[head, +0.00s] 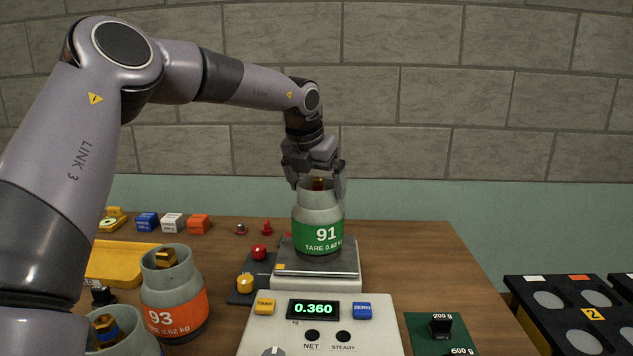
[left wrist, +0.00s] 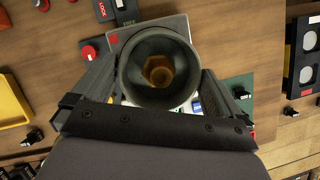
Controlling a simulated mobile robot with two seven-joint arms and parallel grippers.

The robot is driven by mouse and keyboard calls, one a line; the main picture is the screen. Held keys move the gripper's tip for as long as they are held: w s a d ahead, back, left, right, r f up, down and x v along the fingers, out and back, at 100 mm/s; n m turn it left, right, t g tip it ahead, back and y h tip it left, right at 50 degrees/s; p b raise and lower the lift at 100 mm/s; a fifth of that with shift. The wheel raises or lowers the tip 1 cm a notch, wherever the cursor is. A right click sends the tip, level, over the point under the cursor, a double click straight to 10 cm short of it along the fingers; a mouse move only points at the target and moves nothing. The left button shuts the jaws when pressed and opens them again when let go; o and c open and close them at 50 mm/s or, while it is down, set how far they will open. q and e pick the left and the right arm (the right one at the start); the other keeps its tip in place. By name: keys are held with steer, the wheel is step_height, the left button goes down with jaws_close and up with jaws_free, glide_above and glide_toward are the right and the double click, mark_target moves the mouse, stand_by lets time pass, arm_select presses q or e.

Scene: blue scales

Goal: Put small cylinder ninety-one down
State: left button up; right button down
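The small cylinder 91 (head: 318,222), grey with a green label reading "91 TARE 0.62 kg", is upright over the plate of the scale (head: 346,268). Its base appears to touch the plate. My left gripper (head: 318,186) comes from above with a finger on each side of its neck, shut on it. In the left wrist view the open mouth of the cylinder (left wrist: 159,70), with a brass piece inside, sits between the fingers of the gripper (left wrist: 160,85). The scale display (head: 313,309) reads 0.360. My right gripper is not in view.
Cylinder 93 (head: 174,302), with an orange label, stands at the left front beside another partly seen cylinder (head: 120,335). A yellow tray (head: 122,264) lies behind them. A green mat (head: 440,330) with black weights is right of the scale. A black rack (head: 560,300) stands far right.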

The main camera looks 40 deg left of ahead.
arm_select(q)
steer(key=v, duration=1.2)
steer(key=shift+r, duration=0.2)
stand_by(0.4)
